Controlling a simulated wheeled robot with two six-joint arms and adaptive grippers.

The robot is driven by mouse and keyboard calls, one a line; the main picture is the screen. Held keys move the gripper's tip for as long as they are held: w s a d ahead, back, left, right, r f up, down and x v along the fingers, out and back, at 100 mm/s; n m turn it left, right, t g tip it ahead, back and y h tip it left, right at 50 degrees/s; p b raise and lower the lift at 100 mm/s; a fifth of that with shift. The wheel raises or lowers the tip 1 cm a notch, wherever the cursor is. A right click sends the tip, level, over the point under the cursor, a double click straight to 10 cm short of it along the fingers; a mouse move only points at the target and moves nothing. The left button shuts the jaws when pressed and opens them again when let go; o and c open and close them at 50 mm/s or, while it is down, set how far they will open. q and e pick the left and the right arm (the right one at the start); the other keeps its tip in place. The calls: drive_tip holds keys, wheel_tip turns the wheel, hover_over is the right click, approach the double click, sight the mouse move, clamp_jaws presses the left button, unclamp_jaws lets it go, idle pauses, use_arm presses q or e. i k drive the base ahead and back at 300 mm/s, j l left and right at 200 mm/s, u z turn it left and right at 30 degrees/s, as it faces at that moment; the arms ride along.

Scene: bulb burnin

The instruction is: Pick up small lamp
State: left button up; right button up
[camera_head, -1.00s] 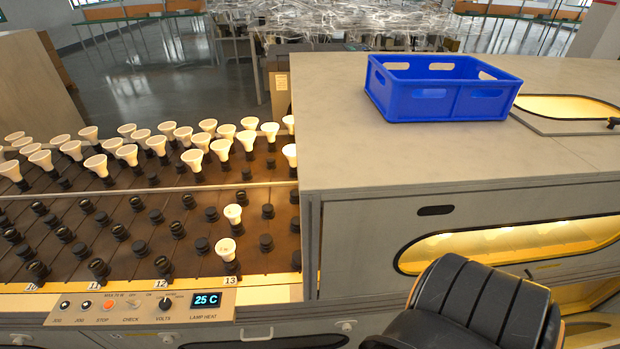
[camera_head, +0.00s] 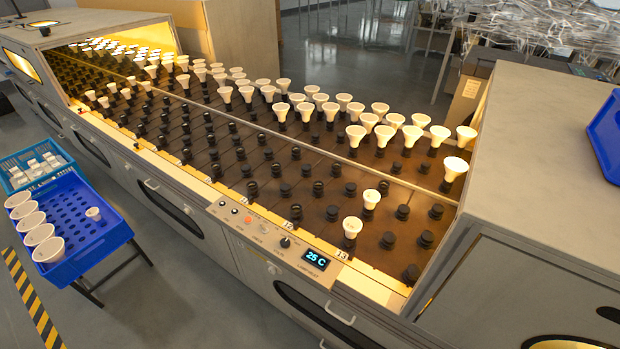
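Small white lamps stand upright in black sockets on the brown rack (camera_head: 290,215). One small lamp (camera_head: 351,229) is in the front row near the temperature display, and another small lamp (camera_head: 371,198) is just behind it. A further small lamp (camera_head: 93,213) sits alone in the blue tray (camera_head: 110,236) at the left, beside a row of large lamps (camera_head: 38,234). Several small lamps (camera_head: 103,102) also stand at the rack's far left. Neither of my grippers is in view.
Larger lamps (camera_head: 356,133) crowd the rack's back rows. A control panel (camera_head: 275,230) runs along the front edge. A light-blue crate (camera_head: 62,158) stands behind the blue tray. A grey cabinet top (camera_head: 540,150) with a blue crate (camera_head: 606,135) is at the right. Many front sockets are empty.

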sight(93, 212)
drive_tip(key=u, duration=1.7)
drive_tip(key=i+z, duration=0.1)
drive_tip(key=z, duration=0.45)
drive_tip(key=i+j+z, duration=0.3)
drive_tip(key=i+j, duration=0.15)
drive_tip(key=i+j+z, duration=0.15)
drive_tip(key=j, duration=0.25)
drive_tip(key=i+j+z, duration=0.15)
drive_tip(key=j, duration=0.2)
drive_tip(key=i+j+z, duration=0.35)
drive_tip(key=j, duration=0.4)
